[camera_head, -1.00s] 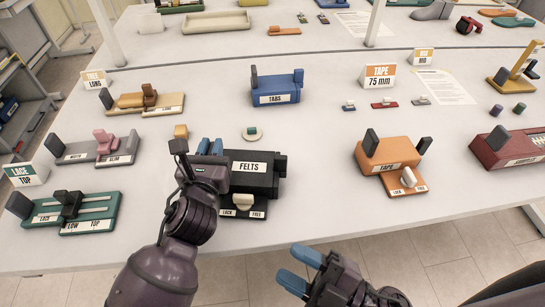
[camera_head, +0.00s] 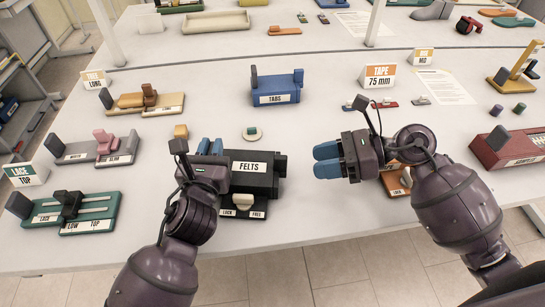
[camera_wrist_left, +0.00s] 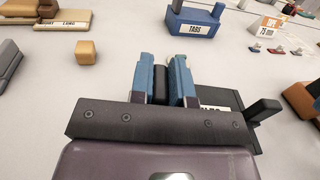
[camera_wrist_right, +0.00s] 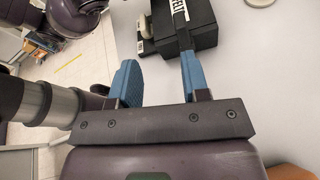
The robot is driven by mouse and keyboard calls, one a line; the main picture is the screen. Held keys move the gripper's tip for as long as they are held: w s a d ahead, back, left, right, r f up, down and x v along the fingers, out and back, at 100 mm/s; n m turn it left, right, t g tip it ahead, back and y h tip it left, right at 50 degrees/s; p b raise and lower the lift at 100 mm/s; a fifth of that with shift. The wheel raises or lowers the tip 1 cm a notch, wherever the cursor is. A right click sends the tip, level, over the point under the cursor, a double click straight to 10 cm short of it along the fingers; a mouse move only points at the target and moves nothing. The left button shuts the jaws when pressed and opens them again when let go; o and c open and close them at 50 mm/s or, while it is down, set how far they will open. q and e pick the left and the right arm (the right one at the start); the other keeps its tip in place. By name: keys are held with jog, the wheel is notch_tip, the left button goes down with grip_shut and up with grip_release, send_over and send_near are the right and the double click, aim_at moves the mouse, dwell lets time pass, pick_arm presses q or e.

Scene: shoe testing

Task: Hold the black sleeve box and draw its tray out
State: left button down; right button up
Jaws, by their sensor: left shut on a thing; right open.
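The black sleeve box (camera_head: 262,182) with a FELTS label stands near the table's front edge. A dark end piece (camera_head: 281,165) juts from its right side; I cannot tell how far the tray is out. A pale knob (camera_head: 241,201) sits on its front ledge marked LOCK and FREE. My left gripper (camera_head: 211,146) is shut on a black upright part (camera_wrist_left: 161,84) at the box's left end. My right gripper (camera_head: 326,160) is open and empty, apart from the box on its right, fingers pointing left. The box also shows in the right wrist view (camera_wrist_right: 184,24).
An orange TAPE device (camera_head: 395,180) is partly hidden behind my right gripper. A blue TABS box (camera_head: 276,89) stands behind. A round pale disc with a green piece (camera_head: 252,133) lies behind the black box. A green LACE device (camera_head: 92,207) is at left.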

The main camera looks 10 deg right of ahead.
aim_at(285, 157)
jog(key=w+a+f, duration=0.1)
jog(key=a, duration=0.2)
jog(key=w+a+f+n, duration=0.1)
jog(key=w+a, duration=0.1)
jog(key=a, duration=0.1)
jog(key=w+a+f+n, duration=0.1)
jog(key=a, duration=0.2)
jog(key=shift+w+a+f+h, duration=0.25)
jog(key=shift+a+h, duration=0.05)
dwell(0.3)
grip_shut()
